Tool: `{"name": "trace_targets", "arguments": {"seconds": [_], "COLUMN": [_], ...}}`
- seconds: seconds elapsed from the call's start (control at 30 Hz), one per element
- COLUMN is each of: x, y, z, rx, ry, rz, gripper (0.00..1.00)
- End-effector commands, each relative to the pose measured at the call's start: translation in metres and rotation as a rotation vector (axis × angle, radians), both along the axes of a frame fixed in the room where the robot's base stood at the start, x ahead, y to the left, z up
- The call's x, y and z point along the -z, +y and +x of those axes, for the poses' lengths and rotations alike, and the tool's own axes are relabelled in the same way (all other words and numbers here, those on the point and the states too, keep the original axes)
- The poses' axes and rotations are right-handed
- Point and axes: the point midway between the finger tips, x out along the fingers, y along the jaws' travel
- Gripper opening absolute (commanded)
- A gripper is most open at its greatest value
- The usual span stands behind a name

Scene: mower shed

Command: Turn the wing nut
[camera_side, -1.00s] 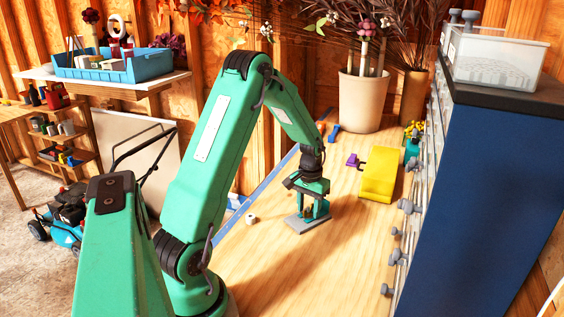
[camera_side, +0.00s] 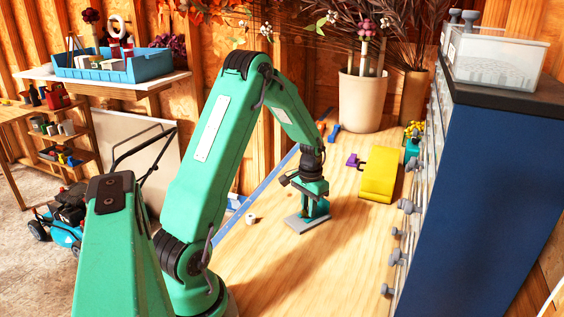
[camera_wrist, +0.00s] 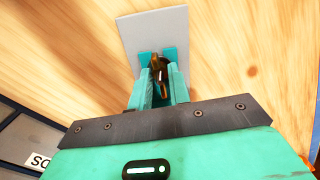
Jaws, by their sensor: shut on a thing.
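In the wrist view a brass-brown wing nut (camera_wrist: 163,88) shows between the two green fingers of my gripper (camera_wrist: 160,78). The fingers are shut on it and hide part of it. The nut stands over a grey plate (camera_wrist: 155,29) lying on the wooden bench top. In the side view my gripper (camera_side: 314,208) points down over the same grey plate (camera_side: 297,224). The wing nut is hidden there by the fingers.
A yellow block-like object (camera_side: 379,175) with a purple piece (camera_side: 353,160) lies to the right behind my gripper. A small white piece (camera_side: 251,218) lies to the left. A blue cabinet (camera_side: 480,190) with grey knobs borders the right side. The front bench is clear.

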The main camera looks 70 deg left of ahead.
Motion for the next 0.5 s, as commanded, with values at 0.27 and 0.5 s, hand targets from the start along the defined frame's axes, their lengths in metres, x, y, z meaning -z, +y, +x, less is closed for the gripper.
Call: {"name": "trace_targets", "arguments": {"seconds": [0.27,0.5], "x": [-0.0003,-0.0004], "y": [0.0,-0.0002], "z": [0.0003,0.0005], "rx": [0.232,0.409], "ry": [-0.001,-0.001], "rz": [0.0,0.001], "gripper": [0.0,0.0]}}
